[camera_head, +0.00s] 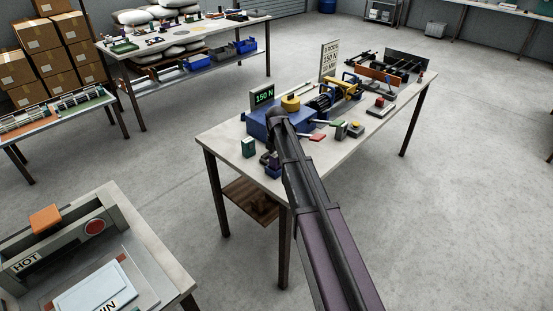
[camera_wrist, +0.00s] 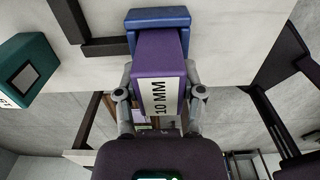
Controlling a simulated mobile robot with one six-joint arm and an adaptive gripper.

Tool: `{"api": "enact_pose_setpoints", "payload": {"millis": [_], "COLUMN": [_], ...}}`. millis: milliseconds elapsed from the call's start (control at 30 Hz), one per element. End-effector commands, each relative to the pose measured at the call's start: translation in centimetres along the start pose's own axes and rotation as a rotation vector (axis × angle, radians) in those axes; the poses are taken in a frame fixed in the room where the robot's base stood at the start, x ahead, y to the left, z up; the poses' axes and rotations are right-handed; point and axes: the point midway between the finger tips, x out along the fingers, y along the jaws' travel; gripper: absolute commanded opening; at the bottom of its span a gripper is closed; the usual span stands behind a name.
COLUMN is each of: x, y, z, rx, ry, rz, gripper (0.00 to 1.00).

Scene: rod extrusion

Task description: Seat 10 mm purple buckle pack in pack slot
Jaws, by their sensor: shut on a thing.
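The purple buckle pack (camera_wrist: 158,62), labelled 10 MM, is between the two fingers of my gripper (camera_wrist: 160,95) in the wrist view. My gripper is shut on it. A blue block (camera_wrist: 160,17) shows just beyond the pack's far end. I cannot tell whether the pack touches it or sits in it. In the head view my gripper (camera_head: 270,160) is at the near left corner of the middle workbench (camera_head: 225,145), and the pack cannot be made out. A small blue piece (camera_head: 273,172) shows below my gripper there. The pack slot is not clearly identifiable.
A teal block (camera_wrist: 25,70) stands left of the pack, also in the head view (camera_head: 249,147). A dark frame (camera_wrist: 85,35) lies close by. Red and grey small parts (camera_head: 340,130) lie to the right.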

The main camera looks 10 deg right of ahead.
Motion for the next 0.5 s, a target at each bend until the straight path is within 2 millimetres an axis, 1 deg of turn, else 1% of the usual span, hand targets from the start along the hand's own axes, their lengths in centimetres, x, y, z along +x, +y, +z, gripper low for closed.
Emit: {"api": "enact_pose_setpoints", "payload": {"millis": [500], "x": [1.0], "y": [0.0], "z": [0.0], "rx": [0.0], "ry": [0.0], "rz": [0.0], "gripper": [0.0]}}
